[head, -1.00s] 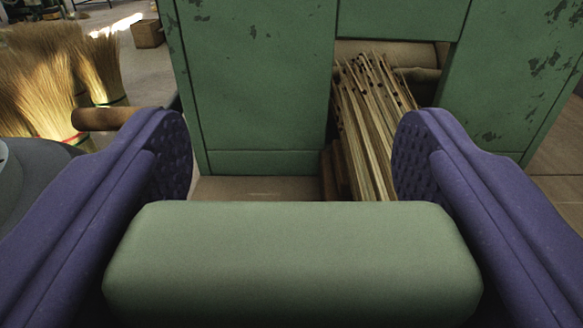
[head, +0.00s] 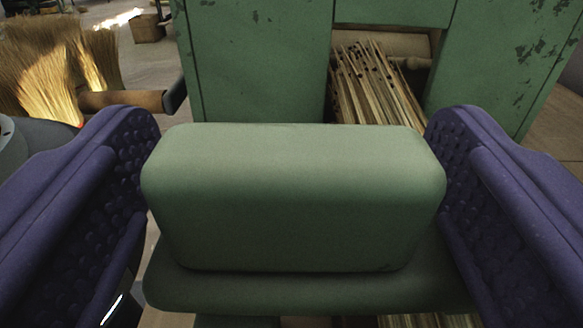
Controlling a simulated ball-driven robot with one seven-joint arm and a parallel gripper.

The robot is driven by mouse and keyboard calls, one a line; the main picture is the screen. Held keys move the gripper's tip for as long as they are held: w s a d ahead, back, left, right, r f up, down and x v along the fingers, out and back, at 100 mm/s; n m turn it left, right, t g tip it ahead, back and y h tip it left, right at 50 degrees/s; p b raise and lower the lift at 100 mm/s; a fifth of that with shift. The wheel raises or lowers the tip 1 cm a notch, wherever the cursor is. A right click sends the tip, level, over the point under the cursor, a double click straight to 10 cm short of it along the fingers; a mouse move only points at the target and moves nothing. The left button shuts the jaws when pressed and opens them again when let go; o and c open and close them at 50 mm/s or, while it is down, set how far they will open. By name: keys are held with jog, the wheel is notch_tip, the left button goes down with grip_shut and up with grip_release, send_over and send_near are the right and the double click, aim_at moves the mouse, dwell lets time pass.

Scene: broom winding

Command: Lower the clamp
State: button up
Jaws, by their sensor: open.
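The clamp (head: 293,205) is a rounded green block on a wider green base. It fills the lower middle of the head view. My gripper (head: 294,165) has two purple fingers with dimpled inner pads. They are open, one on each side of the block. The left finger is very near or at the block's left end. A small gap shows at the right end near the top. I cannot tell whether either finger touches it. The clamp's lower part is partly hidden.
A green machine housing (head: 262,65) with chipped paint stands behind the clamp. Thin wooden sticks (head: 375,85) lie in its opening. A brown wooden handle (head: 125,100) sticks out at the left. Straw brooms (head: 45,65) and a brown box (head: 147,28) are at the upper left.

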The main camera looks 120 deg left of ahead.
jog(key=p+v, duration=0.1)
jog(key=v, duration=0.4)
jog(key=shift+w+d+p, duration=0.15)
jog(key=shift+d+p, duration=0.15)
jog(key=shift+w+d, duration=0.1)
jog(key=shift+d, duration=0.1)
